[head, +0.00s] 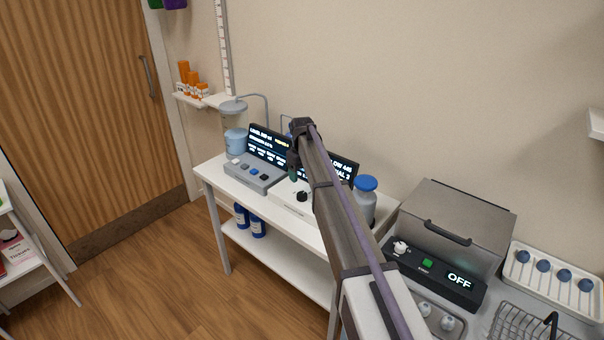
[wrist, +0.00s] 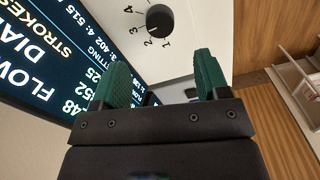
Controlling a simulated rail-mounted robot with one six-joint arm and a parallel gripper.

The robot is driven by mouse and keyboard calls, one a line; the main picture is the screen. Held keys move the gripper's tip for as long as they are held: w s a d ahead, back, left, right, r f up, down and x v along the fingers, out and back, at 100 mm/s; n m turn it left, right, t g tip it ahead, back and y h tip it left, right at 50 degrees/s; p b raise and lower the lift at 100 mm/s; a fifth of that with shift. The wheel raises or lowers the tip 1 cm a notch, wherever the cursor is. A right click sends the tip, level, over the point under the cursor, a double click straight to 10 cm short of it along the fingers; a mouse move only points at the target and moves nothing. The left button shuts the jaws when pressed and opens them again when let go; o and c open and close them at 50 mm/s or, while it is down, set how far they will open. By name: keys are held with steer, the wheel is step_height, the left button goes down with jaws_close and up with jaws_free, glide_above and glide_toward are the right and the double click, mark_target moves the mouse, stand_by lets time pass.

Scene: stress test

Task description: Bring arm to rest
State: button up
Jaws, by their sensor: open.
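My arm (head: 335,205) reaches from the lower right of the head view up over the white table. My gripper (head: 293,172) is at its far end, above the devices, and is partly hidden by the wrist. In the wrist view my gripper (wrist: 162,78) shows two green fingers set wide apart with nothing between them. Beyond the fingers is a white box with a black knob (wrist: 159,20) and printed numbers around it. A dark screen (wrist: 45,50) with white text stands close by on the left. I see no contact between the fingers and either.
The white table (head: 287,234) carries a grey button box (head: 252,176) and a blue-capped bottle (head: 365,200) beside my arm. A steel unit (head: 455,225) reading OFF, a rack of blue-ended sticks (head: 550,275) and a wire basket (head: 530,322) stand at right.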

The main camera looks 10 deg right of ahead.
steer(key=shift+r, duration=0.8)
steer(key=s+m, duration=0.5)
steer(key=s, duration=3.7)
steer(key=shift+s, duration=0.35)
